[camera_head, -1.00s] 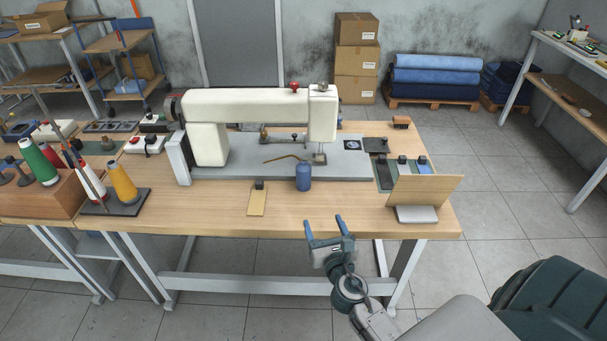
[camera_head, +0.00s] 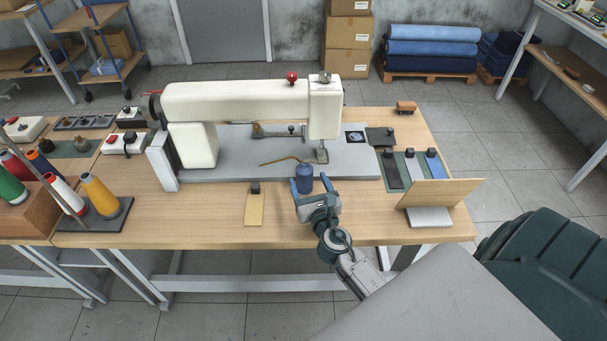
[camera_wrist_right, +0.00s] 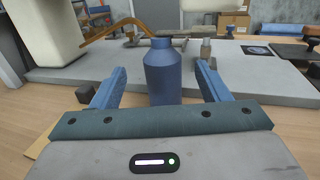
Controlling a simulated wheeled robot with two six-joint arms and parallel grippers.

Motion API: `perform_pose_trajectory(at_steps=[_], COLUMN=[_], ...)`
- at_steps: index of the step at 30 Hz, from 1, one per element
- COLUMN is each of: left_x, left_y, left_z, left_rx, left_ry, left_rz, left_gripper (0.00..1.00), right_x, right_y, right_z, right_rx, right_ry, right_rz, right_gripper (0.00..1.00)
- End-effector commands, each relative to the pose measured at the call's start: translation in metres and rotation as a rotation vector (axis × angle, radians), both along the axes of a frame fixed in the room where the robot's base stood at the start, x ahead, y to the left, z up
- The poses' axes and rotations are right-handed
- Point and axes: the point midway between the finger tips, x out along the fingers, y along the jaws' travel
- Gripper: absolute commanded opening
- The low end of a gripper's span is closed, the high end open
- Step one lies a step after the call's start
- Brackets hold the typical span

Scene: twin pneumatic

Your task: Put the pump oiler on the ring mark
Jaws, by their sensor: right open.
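The pump oiler is a blue bottle (camera_head: 304,180) with a long brass spout pointing left. It stands upright near the front edge of the sewing machine's grey bed. My right gripper (camera_head: 312,188) is open at the oiler, just in front of it. In the right wrist view the oiler (camera_wrist_right: 162,78) stands between the two blue fingers, with a gap on each side. A black square with a pale ring (camera_head: 355,138), likely the ring mark, lies on the bed to the right of the needle area. It also shows in the right wrist view (camera_wrist_right: 256,50). My left gripper is not in view.
The white sewing machine (camera_head: 240,99) stands behind the oiler. A wooden board (camera_head: 440,193) leans at the table's right front. A yellow pad (camera_head: 254,208) lies to the left of my gripper. Thread cones (camera_head: 100,195) stand at the left.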

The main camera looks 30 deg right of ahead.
Motion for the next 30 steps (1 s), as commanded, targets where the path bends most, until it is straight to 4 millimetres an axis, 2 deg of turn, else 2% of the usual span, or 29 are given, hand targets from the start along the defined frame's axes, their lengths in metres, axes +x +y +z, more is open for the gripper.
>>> perform_pose_trajectory(at_steps=[3,8,18,26,27,30], left_x=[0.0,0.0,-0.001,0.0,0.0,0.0], left_y=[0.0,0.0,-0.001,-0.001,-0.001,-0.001], left_z=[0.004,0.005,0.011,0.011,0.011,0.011], left_rx=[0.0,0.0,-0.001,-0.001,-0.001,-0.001], left_ry=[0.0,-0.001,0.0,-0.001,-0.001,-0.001], left_rz=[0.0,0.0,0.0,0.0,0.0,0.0], left_gripper=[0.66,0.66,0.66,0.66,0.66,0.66], right_x=[0.017,0.027,0.069,0.072,0.072,0.072], right_y=[-0.005,-0.008,-0.023,-0.024,-0.024,-0.024], right_z=[0.001,0.001,-0.001,-0.002,-0.002,-0.002], right_rx=[0.0,-0.001,0.0,0.0,0.0,0.0], right_ry=[-0.001,0.0,-0.001,0.001,0.001,0.001], right_rz=[0.0,0.0,0.0,0.0,0.0,0.0], right_gripper=[0.69,0.69,0.69,0.69,0.67,0.48])
